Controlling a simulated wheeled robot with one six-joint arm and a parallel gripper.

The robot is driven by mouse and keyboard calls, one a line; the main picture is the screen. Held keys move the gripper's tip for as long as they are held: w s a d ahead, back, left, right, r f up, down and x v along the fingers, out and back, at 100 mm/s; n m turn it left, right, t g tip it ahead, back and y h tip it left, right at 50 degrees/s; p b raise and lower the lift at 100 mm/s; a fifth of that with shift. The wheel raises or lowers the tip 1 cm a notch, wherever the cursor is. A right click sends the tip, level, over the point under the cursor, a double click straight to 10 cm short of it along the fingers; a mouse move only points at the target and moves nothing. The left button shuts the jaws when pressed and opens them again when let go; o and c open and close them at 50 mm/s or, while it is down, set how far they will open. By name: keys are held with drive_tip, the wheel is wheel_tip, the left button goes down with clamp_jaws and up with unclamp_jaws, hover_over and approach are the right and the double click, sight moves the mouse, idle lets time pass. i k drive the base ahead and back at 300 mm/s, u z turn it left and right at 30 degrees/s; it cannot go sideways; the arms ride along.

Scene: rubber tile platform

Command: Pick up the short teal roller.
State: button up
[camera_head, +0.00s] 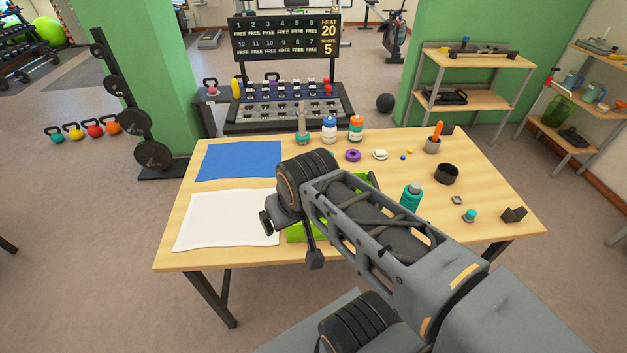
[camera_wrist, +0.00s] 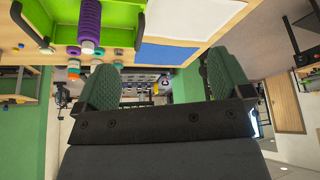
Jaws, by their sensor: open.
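I cannot identify the short teal roller with certainty. In the head view, a teal bottle-like piece (camera_head: 411,197) stands just right of my arm, and a small teal piece (camera_head: 470,215) sits near the table's right front. My gripper (camera_head: 290,240) is open above the front of the table, by the white cloth and the green tray. It also shows in the wrist view (camera_wrist: 160,82), with nothing between its fingers. The green tray (camera_head: 300,233) is largely hidden by my arm. In the wrist view, the tray (camera_wrist: 122,14) appears with a ridged purple roller (camera_wrist: 89,22).
A blue cloth (camera_head: 240,161) and a white cloth (camera_head: 228,219) cover the table's left side. Bottles (camera_head: 329,130), a purple ring (camera_head: 353,155), a black cup (camera_head: 447,174) and an orange-handled tool in a pot (camera_head: 433,145) stand behind and right.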

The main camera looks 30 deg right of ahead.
sight(410, 201)
drive_tip(key=z, duration=1.75)
drive_tip(key=k, duration=1)
drive_tip(key=z, duration=0.8)
drive_tip(key=i, duration=0.8)
drive_tip(key=u, duration=0.85)
drive_tip(key=i, duration=0.55)
drive_tip(key=u, duration=0.6)
